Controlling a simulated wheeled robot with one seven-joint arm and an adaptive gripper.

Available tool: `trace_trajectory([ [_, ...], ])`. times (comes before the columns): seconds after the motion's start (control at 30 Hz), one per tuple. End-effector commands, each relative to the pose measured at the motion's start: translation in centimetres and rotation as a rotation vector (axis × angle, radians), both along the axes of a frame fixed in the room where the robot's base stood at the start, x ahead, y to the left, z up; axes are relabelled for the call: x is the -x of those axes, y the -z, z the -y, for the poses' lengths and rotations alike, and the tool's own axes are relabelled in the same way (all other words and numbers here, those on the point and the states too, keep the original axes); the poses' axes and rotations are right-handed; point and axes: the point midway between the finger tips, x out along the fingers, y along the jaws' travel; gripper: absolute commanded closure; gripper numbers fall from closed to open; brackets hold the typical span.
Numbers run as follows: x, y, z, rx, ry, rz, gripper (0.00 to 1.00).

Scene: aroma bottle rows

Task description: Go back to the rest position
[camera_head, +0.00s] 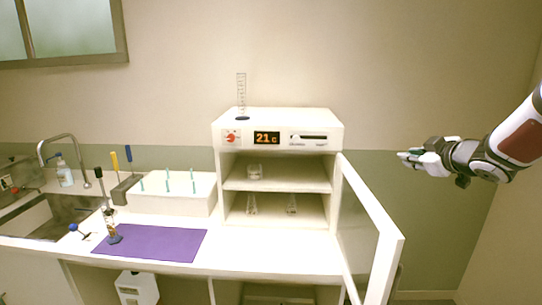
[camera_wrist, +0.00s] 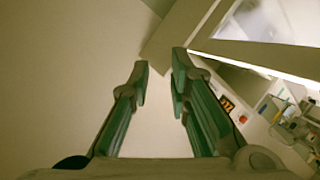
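My gripper (camera_head: 408,157) is raised at the right in the head view, pointing left and clear of the furniture. In the wrist view my gripper (camera_wrist: 160,72) shows two green-padded fingers with a gap between them and nothing held. A white cabinet (camera_head: 277,115) with a 21 C display stands on the counter. Its door (camera_head: 372,235) stands open to the right, below my gripper. The open door also shows in the wrist view (camera_wrist: 262,58).
A measuring cylinder (camera_head: 241,95) stands on the cabinet. Glassware, including a beaker (camera_head: 255,171), sits on its shelves. A purple mat (camera_head: 150,242) carries a small cylinder (camera_head: 112,232). A white rack (camera_head: 165,195) and a sink (camera_head: 45,218) are at left. Space around my gripper is free.

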Motion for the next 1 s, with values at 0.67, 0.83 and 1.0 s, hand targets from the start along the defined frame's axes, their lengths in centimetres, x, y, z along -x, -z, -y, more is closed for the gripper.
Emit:
trace_trajectory([
  [0.67, 27.4, -1.3, -11.5, -0.342, 0.559, -0.440, 0.82],
  [0.83, 34.4, 1.6, -15.8, -0.440, 0.541, -0.621, 0.82],
  [1.0, 37.8, 2.9, -17.9, -0.482, 0.516, -0.715, 0.82],
])
